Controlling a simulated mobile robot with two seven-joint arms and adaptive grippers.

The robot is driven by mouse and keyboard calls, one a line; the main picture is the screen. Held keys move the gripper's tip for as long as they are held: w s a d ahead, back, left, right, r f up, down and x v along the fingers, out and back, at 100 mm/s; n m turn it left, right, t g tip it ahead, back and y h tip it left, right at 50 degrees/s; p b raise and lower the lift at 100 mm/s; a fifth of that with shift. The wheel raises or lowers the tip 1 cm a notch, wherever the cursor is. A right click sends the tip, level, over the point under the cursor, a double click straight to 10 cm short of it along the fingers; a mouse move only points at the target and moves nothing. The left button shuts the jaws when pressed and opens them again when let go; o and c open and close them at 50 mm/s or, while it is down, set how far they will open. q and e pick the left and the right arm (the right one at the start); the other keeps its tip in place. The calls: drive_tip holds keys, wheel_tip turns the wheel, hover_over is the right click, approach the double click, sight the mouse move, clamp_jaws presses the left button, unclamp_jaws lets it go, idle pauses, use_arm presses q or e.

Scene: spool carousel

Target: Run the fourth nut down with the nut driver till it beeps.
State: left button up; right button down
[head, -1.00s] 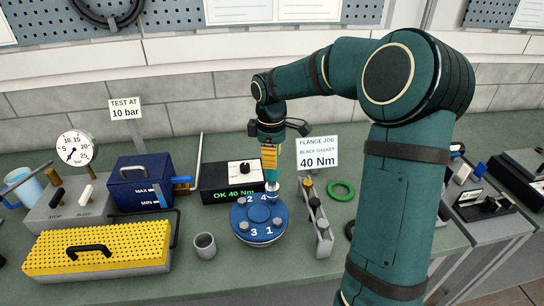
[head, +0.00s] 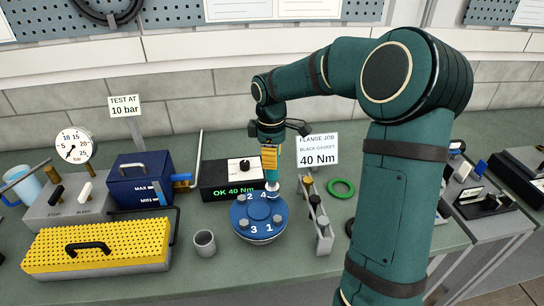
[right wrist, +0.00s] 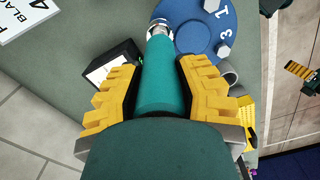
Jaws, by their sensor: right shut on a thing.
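The blue round flange (head: 258,230) lies on the bench with numbers 1 to 4 on its top and bolts or nuts by the numbers. My right gripper (head: 270,155) is shut on the teal nut driver (right wrist: 158,82) and holds it upright over the flange's far right side. The driver's metal socket (head: 271,187) is down at the position marked 4 and hides the nut there. In the right wrist view, the yellow fingers grip the driver's body from both sides. The black driver controller (head: 232,181) reads "OK 40 Nm" in green. My left gripper is not in view.
A grey cup (head: 204,243) stands left of the flange. A grey rack (head: 318,222) stands close on its right, with a green ring (head: 341,188) beyond. A blue box (head: 140,180), a yellow perforated cover (head: 95,247) and a pressure gauge (head: 74,145) fill the left.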

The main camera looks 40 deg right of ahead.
drive_tip(key=shift+f+b, duration=0.35)
drive_tip(key=shift+f, duration=0.3)
idle(0.4)
drive_tip(key=shift+s+a+f+p, duration=0.1)
drive_tip(key=shift+f+p, duration=0.05)
drive_tip(key=shift+p, duration=0.15)
idle(0.6)
drive_tip(key=shift+r+p, duration=0.85)
drive_tip(key=shift+r, duration=0.05)
drive_tip(key=shift+r+p, duration=2.15)
drive_tip(key=shift+r, duration=0.65)
